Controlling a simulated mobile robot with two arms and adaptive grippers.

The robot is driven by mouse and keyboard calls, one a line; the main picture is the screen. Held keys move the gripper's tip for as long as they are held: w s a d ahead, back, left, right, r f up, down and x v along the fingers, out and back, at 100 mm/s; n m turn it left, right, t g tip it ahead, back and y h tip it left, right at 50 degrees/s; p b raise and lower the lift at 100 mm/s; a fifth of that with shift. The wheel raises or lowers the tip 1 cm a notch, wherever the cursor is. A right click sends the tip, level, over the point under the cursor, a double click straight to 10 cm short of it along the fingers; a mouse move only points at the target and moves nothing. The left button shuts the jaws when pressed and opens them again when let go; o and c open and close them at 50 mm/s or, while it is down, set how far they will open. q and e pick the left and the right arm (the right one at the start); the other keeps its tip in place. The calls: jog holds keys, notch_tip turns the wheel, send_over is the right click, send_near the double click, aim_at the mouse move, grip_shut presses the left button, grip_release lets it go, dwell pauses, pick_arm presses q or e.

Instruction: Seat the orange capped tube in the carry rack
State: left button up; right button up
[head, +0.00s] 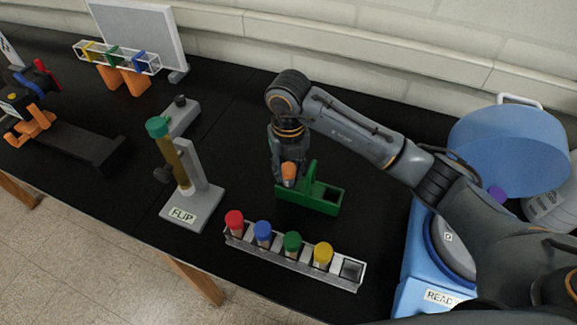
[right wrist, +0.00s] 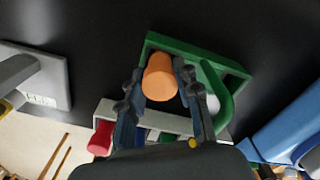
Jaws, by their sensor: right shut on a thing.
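The orange capped tube (head: 289,169) is held by my right gripper (head: 287,177), which is shut on it from above. In the right wrist view the orange cap (right wrist: 160,78) sits between the two fingers (right wrist: 160,92). The green carry rack (head: 322,196) stands on the black bench, with a handle at its middle. The tube is at the left end of the rack in both views. The tube's lower part is hidden, so I cannot tell how deep it sits. The rack also shows in the right wrist view (right wrist: 236,72). My left gripper is not in view.
A white rack (head: 300,266) at the front holds tubes with red, blue, green and yellow caps; its right end slot is empty. A grey FLIP stand (head: 196,195) holds a green-capped tube to the left. A blue READ machine (head: 425,262) is at the right.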

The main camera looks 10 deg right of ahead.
jog(key=shift+f, duration=0.15)
jog(key=o, duration=0.9)
jog(key=shift+w+r, duration=0.1)
jog(key=shift+r, duration=0.3)
jog(key=shift+r+b, duration=1.35)
jog(key=shift+r, duration=4.45)
